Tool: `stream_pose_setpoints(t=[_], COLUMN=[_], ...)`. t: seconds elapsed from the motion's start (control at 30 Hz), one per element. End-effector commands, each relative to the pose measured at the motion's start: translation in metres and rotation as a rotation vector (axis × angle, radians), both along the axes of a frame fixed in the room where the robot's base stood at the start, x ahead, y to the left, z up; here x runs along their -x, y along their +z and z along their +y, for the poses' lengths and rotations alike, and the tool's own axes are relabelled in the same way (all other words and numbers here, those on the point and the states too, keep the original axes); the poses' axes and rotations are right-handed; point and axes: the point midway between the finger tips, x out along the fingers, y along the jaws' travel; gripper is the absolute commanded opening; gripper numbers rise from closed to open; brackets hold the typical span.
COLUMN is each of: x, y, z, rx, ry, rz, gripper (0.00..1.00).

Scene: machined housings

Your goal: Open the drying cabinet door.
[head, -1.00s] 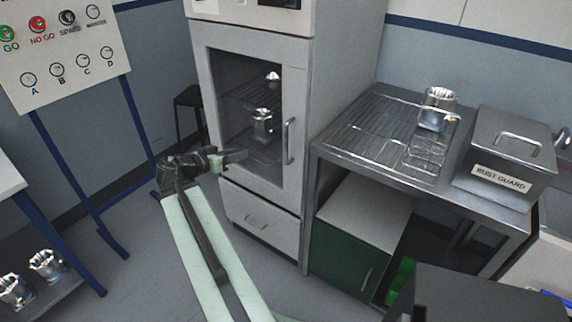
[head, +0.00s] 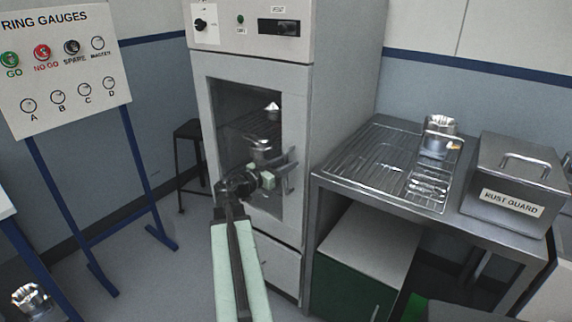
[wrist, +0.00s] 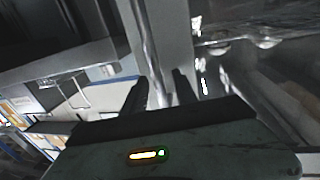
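The drying cabinet (head: 345,100) stands in the middle of the head view. Its glazed door (head: 230,130) looks shut, with metal parts behind the glass. The upright bar handle (head: 288,183) is on the door's right side, partly hidden by my gripper (head: 287,160), which is at the handle's upper part. In the wrist view my gripper (wrist: 160,92) has its two dark fingers apart. The bright handle bar (wrist: 149,50) runs down toward the gap between them. I cannot tell whether a finger touches it.
A steel bench with a wire rack (head: 375,160), a metal housing (head: 439,135) and a rust guard box (head: 512,205) stands close to the cabinet's right. A ring gauge board (head: 65,75) on blue legs and a dark stool (head: 188,150) stand left. Floor between is clear.

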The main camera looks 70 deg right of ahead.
Motion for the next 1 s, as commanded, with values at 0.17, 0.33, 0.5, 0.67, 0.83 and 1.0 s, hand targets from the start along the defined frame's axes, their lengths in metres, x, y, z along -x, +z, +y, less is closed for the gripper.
stream_pose_setpoints(t=[0.17,0.33,0.5,0.67,0.83,1.0], x=[0.0004,0.0001,0.0,-0.0002,-0.0003,-0.0005], y=[-0.0001,-0.0001,-0.0002,-0.0002,-0.0002,-0.0002], z=[-0.0005,-0.0003,-0.0001,-0.0001,0.0,0.0], rx=[0.0,0.0,0.0,0.0,0.0,-0.001], ry=[0.0,0.0,0.0,0.0,0.001,0.001], rz=[0.0,0.0,0.0,0.0,0.0,0.0], gripper=[0.34,0.01,0.0,0.0,0.0,0.0])
